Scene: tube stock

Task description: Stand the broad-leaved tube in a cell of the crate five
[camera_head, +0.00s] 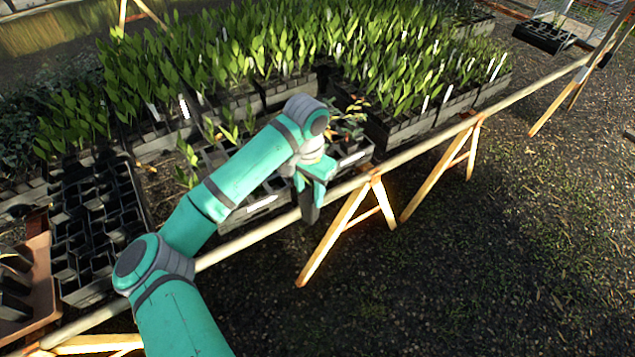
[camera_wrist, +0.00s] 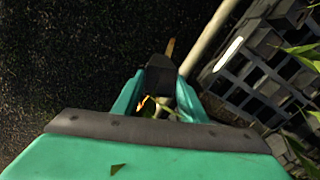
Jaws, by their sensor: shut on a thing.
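My gripper (camera_head: 314,178) is shut on a dark tube (camera_head: 309,207) and holds it at the table's front rail, over the gravel side. In the wrist view the tube (camera_wrist: 161,72) is between the fingers (camera_wrist: 160,98), with a few green and orange-tipped leaves near it. I cannot tell from these leaves whether it is the broad-leaved one. White-labelled black crates stand behind the rail: one left of the gripper (camera_head: 262,207) and one right (camera_head: 355,160). The labels are too small to read. The wrist view shows a crate with empty cells (camera_wrist: 262,75) to the right.
Blocks of green seedlings (camera_head: 400,75) fill the bench behind. A reddish-leaved plant (camera_head: 350,122) stands in the crates beyond my wrist. An empty black cell tray (camera_head: 98,215) and an orange-brown tray (camera_head: 42,275) lie at the left. Wooden trestles (camera_head: 345,215) support the rail (camera_head: 430,142).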

